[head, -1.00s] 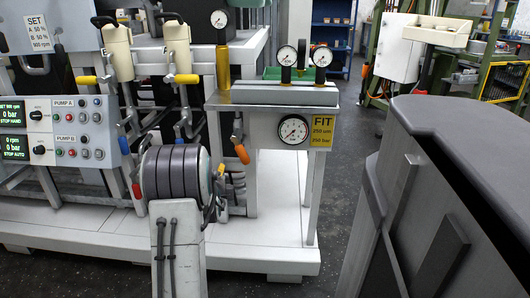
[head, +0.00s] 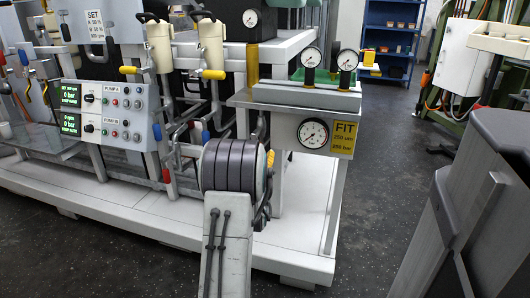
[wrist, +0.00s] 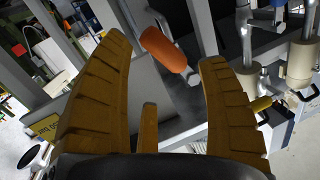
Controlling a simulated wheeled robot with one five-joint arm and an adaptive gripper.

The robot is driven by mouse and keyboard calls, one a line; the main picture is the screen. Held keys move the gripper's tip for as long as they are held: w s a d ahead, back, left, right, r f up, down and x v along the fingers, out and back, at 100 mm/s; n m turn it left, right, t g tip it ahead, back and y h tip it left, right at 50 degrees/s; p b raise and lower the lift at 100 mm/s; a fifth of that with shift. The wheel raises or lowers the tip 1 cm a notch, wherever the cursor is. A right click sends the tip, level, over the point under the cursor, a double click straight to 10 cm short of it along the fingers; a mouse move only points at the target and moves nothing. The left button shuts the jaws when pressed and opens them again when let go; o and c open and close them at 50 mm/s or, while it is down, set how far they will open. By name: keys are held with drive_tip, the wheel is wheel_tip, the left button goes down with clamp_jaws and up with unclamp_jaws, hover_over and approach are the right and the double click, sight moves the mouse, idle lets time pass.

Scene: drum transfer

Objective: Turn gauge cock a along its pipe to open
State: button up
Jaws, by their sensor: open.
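An orange lever handle (wrist: 164,49) shows in the wrist view, lying diagonally with its lower end on a metal stem. It appears between the two yellow-brown fingers of my gripper (wrist: 163,58), which stand wide apart. There is a gap on both sides of the handle, and I see no contact. No lettering shows which cock this handle belongs to. In the head view my own arm hides most of the gripper and this handle; only a small orange-yellow patch shows beside the arm, and I cannot tell whether it is finger or handle.
A pressure gauge (head: 313,133) with a yellow FIT plate (head: 343,139) sits right of my arm. Two gauges stand on the block above. A control panel (head: 113,112) is at left. Dark floor is open at right.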

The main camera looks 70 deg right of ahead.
drive_tip(key=shift+w+d+r+n+b, duration=0.15)
drive_tip(key=shift+w+d+n+b, duration=0.1)
drive_tip(key=shift+d+n+b, duration=0.8)
drive_tip(key=shift+w+d+r+n+b, duration=0.1)
drive_tip(key=shift+w+d+n+b, duration=0.2)
drive_tip(key=shift+d+n+b, duration=0.75)
drive_tip(key=shift+w+d+r+n+b, duration=0.15)
drive_tip(key=shift+w+d+n+b, duration=0.2)
drive_tip(key=shift+d+n, duration=0.8)
drive_tip(key=shift+s+d+m, duration=0.1)
drive_tip(key=shift+d+m, duration=0.2)
drive_tip(key=shift+m, duration=0.05)
